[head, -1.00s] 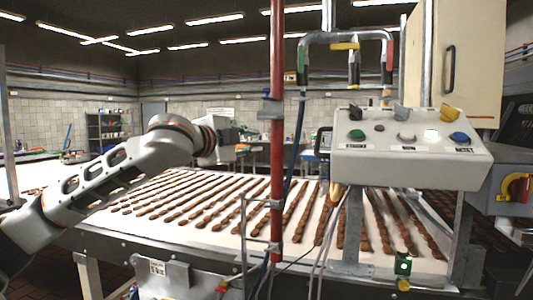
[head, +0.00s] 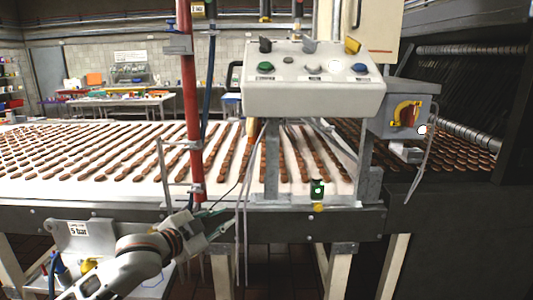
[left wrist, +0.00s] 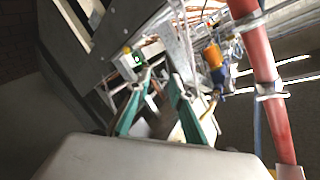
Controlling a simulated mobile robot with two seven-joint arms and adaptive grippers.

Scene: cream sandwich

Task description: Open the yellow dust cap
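A small yellow cap (head: 319,208) sits just under a small box with a green light (head: 317,188) on the front edge of the conveyor frame. I take it for the yellow dust cap. In the left wrist view yellow also shows (left wrist: 127,49) beside the green-lit box (left wrist: 137,58), beyond the fingers. My left gripper (head: 229,220) is in front of the conveyor, left of the cap and apart from it. In the left wrist view its teal fingers (left wrist: 161,78) stand apart with nothing clearly between them. My right gripper is not in view.
A red vertical pipe (head: 190,110) and hanging cables (head: 241,235) stand close to my left gripper. A control panel (head: 314,85) is above the conveyor (head: 60,190), which carries rows of brown biscuits. A grey switch box (head: 385,115) is at the right.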

